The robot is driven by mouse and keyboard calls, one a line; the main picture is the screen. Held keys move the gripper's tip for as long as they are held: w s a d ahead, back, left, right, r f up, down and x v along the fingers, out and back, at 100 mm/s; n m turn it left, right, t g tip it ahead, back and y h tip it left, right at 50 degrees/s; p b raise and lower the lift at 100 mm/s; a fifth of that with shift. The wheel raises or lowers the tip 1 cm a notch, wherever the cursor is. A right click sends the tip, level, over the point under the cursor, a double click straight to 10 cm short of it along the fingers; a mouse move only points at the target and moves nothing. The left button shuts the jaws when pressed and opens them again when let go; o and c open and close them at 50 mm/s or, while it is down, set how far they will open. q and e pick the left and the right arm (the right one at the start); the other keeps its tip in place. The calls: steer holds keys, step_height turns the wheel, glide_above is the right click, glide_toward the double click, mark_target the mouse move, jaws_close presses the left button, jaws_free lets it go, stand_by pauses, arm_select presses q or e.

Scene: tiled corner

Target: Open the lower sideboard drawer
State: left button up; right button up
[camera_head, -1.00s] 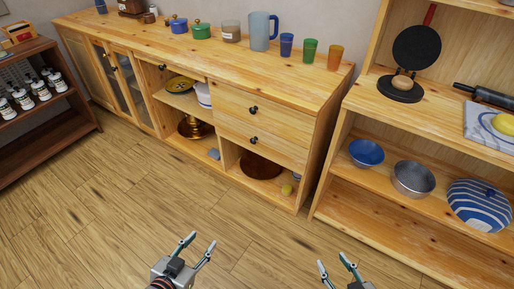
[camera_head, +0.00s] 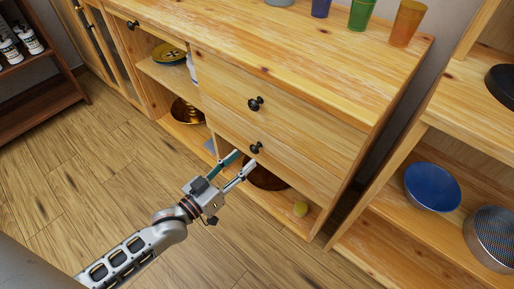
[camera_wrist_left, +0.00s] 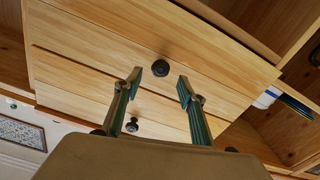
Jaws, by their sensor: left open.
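The lower drawer (camera_head: 285,163) of the light wood sideboard looks shut, its front flush. Its round black knob (camera_head: 256,148) sits at mid-front. My left gripper (camera_head: 245,159) is open and empty, its fingertips close to this knob. In the left wrist view, which looks turned over, the knob (camera_wrist_left: 161,67) shows in the gap between the fingertips (camera_wrist_left: 160,82), with no clear contact. The upper drawer (camera_head: 300,118) above is also shut and has a matching knob (camera_head: 255,104). My right gripper is not in view.
Below the drawers is an open compartment with a brown round item (camera_head: 265,180) and a yellowish ball (camera_head: 300,209). Cups, including a green one (camera_head: 361,14), stand on top. A shelf unit with a blue bowl (camera_head: 432,187) stands at right. The floor (camera_head: 75,190) in front is clear.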

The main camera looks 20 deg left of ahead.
mark_target(253, 151)
arm_select(q)
steer(key=x, duration=0.2)
steer(key=b+x, duration=0.1)
steer(key=x, duration=0.2)
steer(key=shift+f, duration=0.2)
steer(key=shift+w+d+r, duration=0.15)
steer(key=shift+w, duration=0.35)
jaws_close()
